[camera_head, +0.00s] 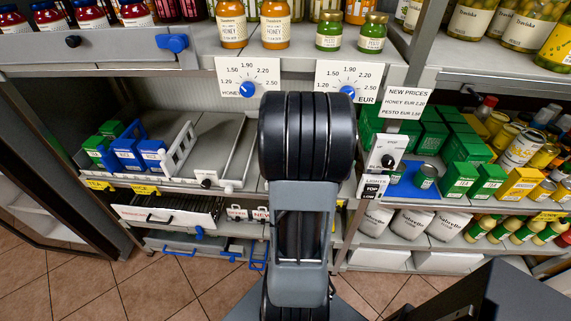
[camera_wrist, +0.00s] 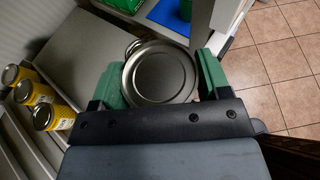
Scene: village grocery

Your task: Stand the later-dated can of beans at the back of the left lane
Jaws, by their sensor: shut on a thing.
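My gripper (camera_wrist: 160,88) has its green fingers shut on the sides of a can (camera_wrist: 160,72), seen from above in the wrist view. Only its bare metal lid shows; its label and date are hidden. A second metal rim shows just behind the lid, and I cannot tell whether it belongs to another can. A grey shelf surface (camera_wrist: 92,45) lies beside and beyond the held can. In the head view my arm hides the gripper and the held can. A flat grey lane (camera_head: 208,145) shows left of my arm. A small green can (camera_head: 426,176) stands on a blue pad (camera_head: 400,188) at right.
Several yellow cans (camera_wrist: 42,117) stand in a row at the left of the wrist view. A white rack (camera_head: 178,150) with blue and green boxes (camera_head: 125,150) stands left of the lane. Green boxes (camera_head: 466,150) crowd the right shelf. Honey jars (camera_head: 232,24) stand above.

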